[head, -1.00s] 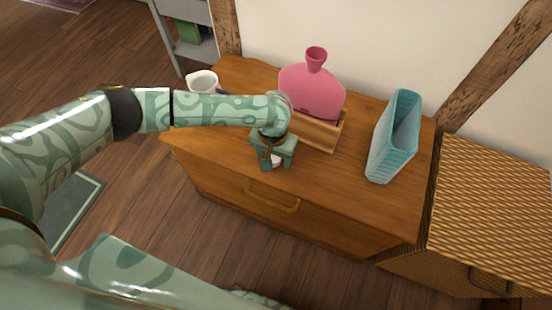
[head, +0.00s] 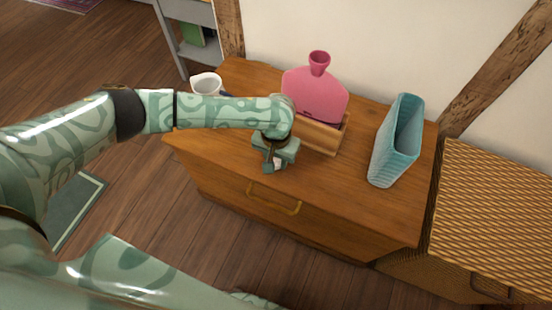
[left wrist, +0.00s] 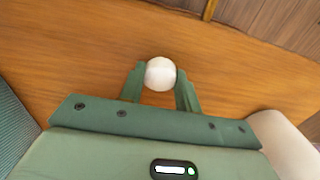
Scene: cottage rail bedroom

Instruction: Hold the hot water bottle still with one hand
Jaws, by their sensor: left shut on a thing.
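The pink hot water bottle (head: 316,92) stands upright in a small wooden holder (head: 324,137) on the dresser, its funnel neck up. My left arm passes in front of the holder's left part. My left gripper (head: 271,165) is in front of the holder, near the dresser's front edge, apart from the bottle. It points down and is shut on a small white round thing (left wrist: 160,74), which shows between the fingertips in the left wrist view. The bottle is not seen in that view. My right gripper is not in view.
A white jug (head: 206,84) stands at the dresser's back left. A tall light-blue ribbed container (head: 384,158) stands on the right. The wooden dresser top (head: 352,190) is clear at the front right. A woven cabinet (head: 497,215) stands beside the dresser.

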